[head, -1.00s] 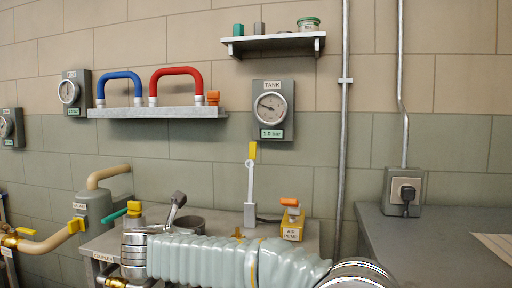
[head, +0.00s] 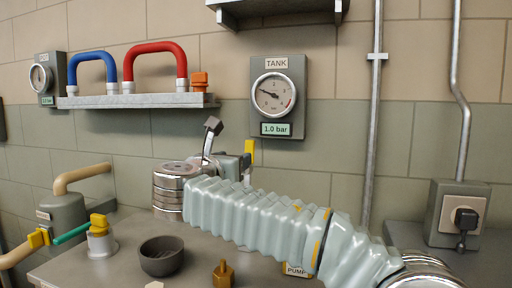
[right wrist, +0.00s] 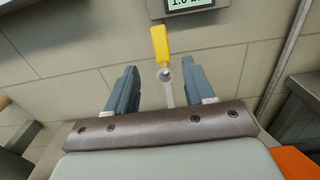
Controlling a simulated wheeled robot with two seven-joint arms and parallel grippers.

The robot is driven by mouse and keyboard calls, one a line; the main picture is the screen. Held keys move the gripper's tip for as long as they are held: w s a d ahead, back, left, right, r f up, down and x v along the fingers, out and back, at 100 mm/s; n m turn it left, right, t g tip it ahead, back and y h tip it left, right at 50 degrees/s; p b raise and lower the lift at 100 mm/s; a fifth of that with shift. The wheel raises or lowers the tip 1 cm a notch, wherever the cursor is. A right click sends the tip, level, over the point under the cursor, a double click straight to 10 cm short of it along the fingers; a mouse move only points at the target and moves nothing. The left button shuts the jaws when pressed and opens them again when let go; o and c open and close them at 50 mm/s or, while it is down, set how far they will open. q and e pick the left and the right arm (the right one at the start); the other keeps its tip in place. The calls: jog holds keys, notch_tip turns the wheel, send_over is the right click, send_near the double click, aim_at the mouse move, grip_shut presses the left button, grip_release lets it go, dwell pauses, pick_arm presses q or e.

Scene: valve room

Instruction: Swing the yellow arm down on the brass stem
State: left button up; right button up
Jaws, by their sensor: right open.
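The yellow-tipped lever (head: 250,152) stands upright against the wall below the tank gauge; only its top shows past my right arm. In the right wrist view its yellow grip (right wrist: 160,45) points up, with a round pivot-like ring and a pale rod below it. My right gripper (right wrist: 159,68) is open, one finger on each side of the rod, with gaps visible; it appears not to touch it. In the head view the right gripper (head: 236,165) is mostly behind my wrist. A brass fitting (head: 223,274) stands on the bench; I cannot tell whether it is the brass stem. My left gripper is out of view.
A dark bowl (head: 162,256) and a yellow-handled valve (head: 99,228) stand on the bench (head: 125,268). The air pump label (head: 297,270) is mostly behind my arm. The tank gauge (head: 273,97) hangs above.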

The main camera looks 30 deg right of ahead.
aim_at(249, 150)
jog(key=p+x, duration=0.2)
jog(key=x, duration=1.2)
jog(key=shift+s, duration=0.1)
jog(key=shift+c, duration=0.4)
grip_shut()
